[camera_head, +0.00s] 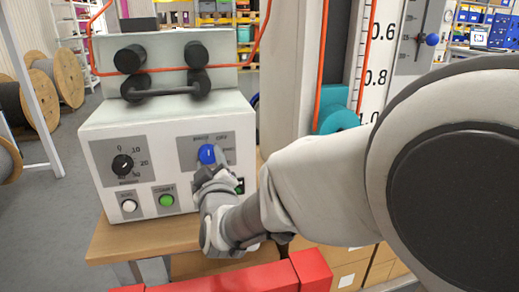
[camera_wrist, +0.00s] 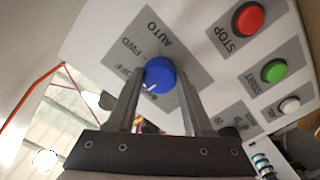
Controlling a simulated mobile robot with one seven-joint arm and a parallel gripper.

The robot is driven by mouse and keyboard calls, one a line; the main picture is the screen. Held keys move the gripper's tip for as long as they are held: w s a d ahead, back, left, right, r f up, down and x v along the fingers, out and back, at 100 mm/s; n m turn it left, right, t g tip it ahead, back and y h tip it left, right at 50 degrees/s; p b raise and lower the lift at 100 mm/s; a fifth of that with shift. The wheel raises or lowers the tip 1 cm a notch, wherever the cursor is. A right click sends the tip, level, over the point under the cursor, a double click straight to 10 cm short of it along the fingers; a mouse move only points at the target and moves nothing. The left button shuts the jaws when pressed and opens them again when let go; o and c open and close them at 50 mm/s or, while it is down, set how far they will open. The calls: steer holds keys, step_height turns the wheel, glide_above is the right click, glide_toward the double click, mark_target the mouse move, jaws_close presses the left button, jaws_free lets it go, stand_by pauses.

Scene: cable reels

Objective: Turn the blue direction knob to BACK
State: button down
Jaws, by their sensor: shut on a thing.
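The blue direction knob (camera_head: 207,154) is on the front of the white control box (camera_head: 110,205). In the wrist view, the blue knob (camera_wrist: 160,70) sits on a grey plate with AUTO, FWD and OFF labels and a partly hidden label by the left finger. My gripper (camera_head: 209,168) is at the knob, and in the wrist view my gripper (camera_wrist: 159,80) is shut on it, one finger on each side. A white mark on the knob faces the lower left, close to the partly hidden label; I cannot tell its exact setting.
A green button (camera_head: 166,200), a white button (camera_head: 129,206) and a black dial (camera_head: 122,164) are left of the knob. In the wrist view a red STOP button (camera_wrist: 248,18) is close by. An orange cable (camera_head: 165,70) runs past black rollers above the box.

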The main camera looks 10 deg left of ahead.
steer(key=shift+n, duration=0.6)
steer(key=shift+c, duration=1.5)
jaws_free()
steer(key=b+v, duration=0.6)
steer(key=v, duration=1.1)
steer(key=shift+s+b, duration=0.15)
steer(key=shift+b, duration=0.15)
steer(key=shift+d, duration=0.1)
